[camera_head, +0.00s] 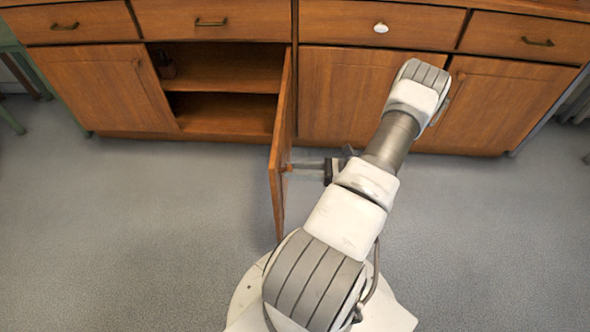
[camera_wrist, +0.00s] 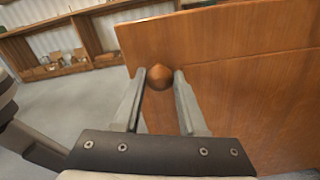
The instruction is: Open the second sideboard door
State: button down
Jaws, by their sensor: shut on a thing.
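The wooden sideboard (camera_head: 340,22) stands across the back of the head view. Its second door (camera_head: 276,160) stands swung far out, seen nearly edge-on and reaching toward my base. The compartment behind it (camera_head: 225,68) is open. In the wrist view, the door's face (camera_wrist: 235,75) fills the right side, and its round wooden knob (camera_wrist: 159,78) sits between my fingers. My gripper (camera_head: 296,167) is at the right side of the door, shut on the knob. My arm hides part of the sideboard on the right.
The first door (camera_head: 108,85), third door (camera_head: 345,95) and fourth door (camera_head: 500,105) are closed. A small dark object (camera_head: 165,66) stands on the compartment's shelf. Grey floor (camera_head: 130,230) is clear left of the open door. Shelves (camera_wrist: 45,45) show far off in the wrist view.

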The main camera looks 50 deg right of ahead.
dwell(0.3)
jog(key=shift+c, duration=2.3)
grip_release()
jog(key=p+v, duration=0.1)
jog(key=v, duration=1.6)
jog(key=shift+s+d+p, duration=0.15)
jog(key=shift+d+p, duration=0.05)
jog(key=shift+p, duration=0.15)
